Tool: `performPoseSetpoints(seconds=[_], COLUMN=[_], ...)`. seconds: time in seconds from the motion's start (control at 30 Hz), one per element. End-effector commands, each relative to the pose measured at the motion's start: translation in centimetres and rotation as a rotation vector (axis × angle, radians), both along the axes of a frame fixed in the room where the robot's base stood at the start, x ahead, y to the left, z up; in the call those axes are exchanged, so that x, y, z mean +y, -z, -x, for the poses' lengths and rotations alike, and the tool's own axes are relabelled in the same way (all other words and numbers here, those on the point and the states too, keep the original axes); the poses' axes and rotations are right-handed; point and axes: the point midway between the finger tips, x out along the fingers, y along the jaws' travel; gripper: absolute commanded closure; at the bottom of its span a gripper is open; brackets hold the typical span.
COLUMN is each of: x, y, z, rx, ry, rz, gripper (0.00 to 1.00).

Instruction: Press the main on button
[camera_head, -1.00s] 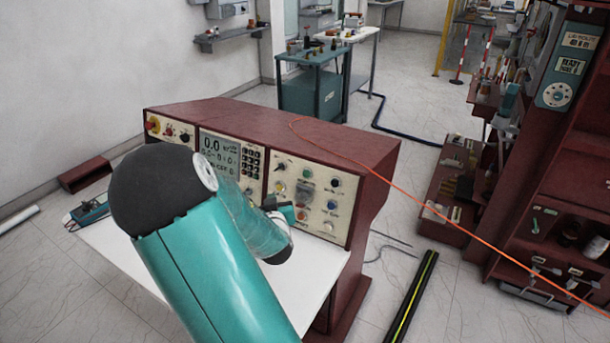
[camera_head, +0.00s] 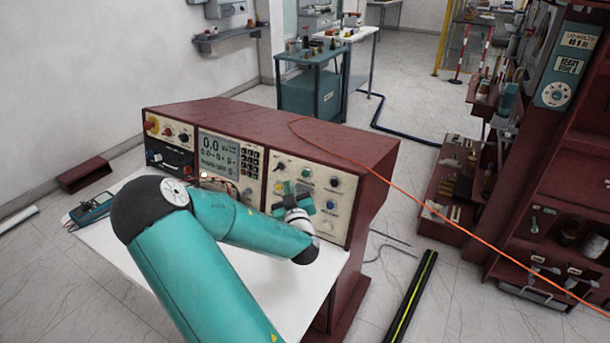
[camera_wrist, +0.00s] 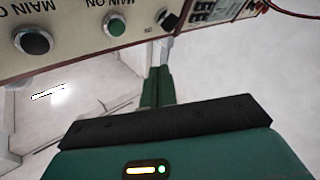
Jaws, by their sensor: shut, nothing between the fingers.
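The green main on button (camera_wrist: 114,25) sits on the console's cream panel near the top of the wrist view, beside upside-down lettering. A black button (camera_wrist: 35,42) lies to its left and a dark knob (camera_wrist: 165,18) to its right. My gripper (camera_wrist: 160,70) is shut and empty, its fingers pointing toward the panel's edge below the knob, to the right of the green button. Whether the tips touch the panel is unclear. In the head view my gripper (camera_head: 290,190) is in front of the right panel of the dark red console (camera_head: 240,118), covering some lower controls.
A white worktop (camera_head: 270,285) extends before the console, with a teal handheld device (camera_head: 92,208) at its left. An orange cable (camera_head: 430,200) runs from the console top to the right. A dark red rack (camera_head: 570,190) stands at right.

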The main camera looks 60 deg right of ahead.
Motion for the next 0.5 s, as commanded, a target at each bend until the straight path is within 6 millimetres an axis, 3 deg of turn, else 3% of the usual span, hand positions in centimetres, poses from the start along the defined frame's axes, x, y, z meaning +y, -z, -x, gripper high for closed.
performPoseSetpoints(seconds=[0.5], x=[-6.2], y=[1.5], z=[-0.5], rx=[0.0], ry=[0.001], rz=[-0.001], gripper=[1.0])
